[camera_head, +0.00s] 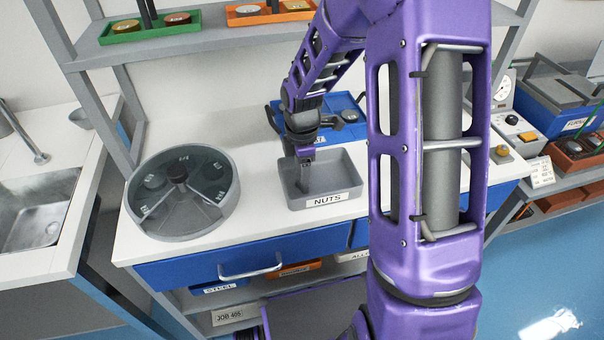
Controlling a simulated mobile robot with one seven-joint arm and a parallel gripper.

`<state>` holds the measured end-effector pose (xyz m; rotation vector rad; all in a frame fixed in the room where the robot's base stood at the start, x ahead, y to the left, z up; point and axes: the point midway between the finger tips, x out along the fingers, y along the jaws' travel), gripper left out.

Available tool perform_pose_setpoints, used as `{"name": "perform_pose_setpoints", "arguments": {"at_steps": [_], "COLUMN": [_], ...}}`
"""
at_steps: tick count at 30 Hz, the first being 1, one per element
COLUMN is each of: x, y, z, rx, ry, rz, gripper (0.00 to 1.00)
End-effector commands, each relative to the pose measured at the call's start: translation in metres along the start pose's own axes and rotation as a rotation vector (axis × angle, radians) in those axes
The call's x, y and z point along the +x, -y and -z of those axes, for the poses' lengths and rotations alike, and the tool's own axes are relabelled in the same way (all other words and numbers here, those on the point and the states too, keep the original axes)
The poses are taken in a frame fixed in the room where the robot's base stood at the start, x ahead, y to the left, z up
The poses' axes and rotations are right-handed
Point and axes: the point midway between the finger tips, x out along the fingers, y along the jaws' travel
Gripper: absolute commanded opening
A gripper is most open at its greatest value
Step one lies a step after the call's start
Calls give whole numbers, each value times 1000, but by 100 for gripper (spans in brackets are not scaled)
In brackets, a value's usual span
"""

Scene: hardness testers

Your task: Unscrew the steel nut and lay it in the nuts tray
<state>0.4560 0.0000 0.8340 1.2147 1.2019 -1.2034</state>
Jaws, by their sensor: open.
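The nuts tray (355,178) is a grey open bin with a "NUTS" label on its front, standing on the white bench. My gripper (305,165) points down over the left back part of this tray, and its dark fingers reach to about the tray's opening. It is open, and I see nothing held in it. I cannot make out the steel nut; the tray floor is partly hidden by the gripper. A blue block with round fittings (349,116) stands behind the tray, partly covered by my arm.
A round grey dish with divided compartments (180,221) stands left of the tray. A shelf above holds a green tray (152,34) and an orange tray (272,18). A sink (38,207) is at the left. My purple arm hides much of the bench's right side.

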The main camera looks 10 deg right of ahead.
Motion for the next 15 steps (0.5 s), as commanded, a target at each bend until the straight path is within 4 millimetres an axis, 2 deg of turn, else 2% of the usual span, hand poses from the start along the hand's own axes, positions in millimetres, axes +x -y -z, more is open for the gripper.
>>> {"name": "perform_pose_setpoints", "arguments": {"at_steps": [2, 7, 11, 15], "x": [7, -1, -25, -61], "y": [7, 7, 4, 2], "z": [0, 0, -1, 0], "rx": [0, 1, 2, 1], "ry": [-1, 0, 0, 0], "rz": [21, 19, 11, 4], "gripper": [74, 74, 74, 74]}}
